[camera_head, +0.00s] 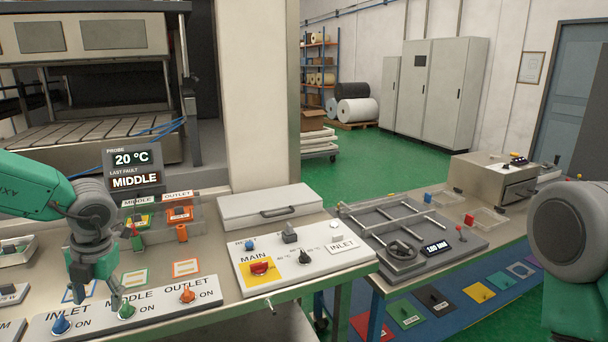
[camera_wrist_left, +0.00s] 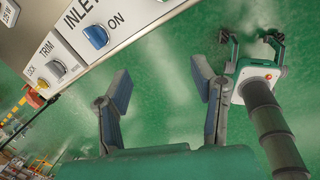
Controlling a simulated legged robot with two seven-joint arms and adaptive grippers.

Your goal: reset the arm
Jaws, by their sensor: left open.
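My left gripper (camera_head: 97,290) is at the lower left in the head view. It hangs fingers-down over the front control panel (camera_head: 150,309), near the blue INLET knob (camera_head: 61,324) and the green MIDDLE knob (camera_head: 126,310). I cannot tell the exact height gap. In the left wrist view the gripper (camera_wrist_left: 160,84) has its two fingers well apart, with nothing between them. The INLET knob (camera_wrist_left: 95,37) shows beyond them at the upper left. My right arm shows at the right edge of the head view, but its gripper is out of frame.
A panel with a red MAIN switch (camera_head: 261,267) and a lidded metal box (camera_head: 269,206) stand right of the gripper. Small bins (camera_head: 197,212) and a probe display (camera_head: 132,166) stand behind it. A second table (camera_head: 418,283) is at the right. Open green floor (camera_head: 371,161) lies behind.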

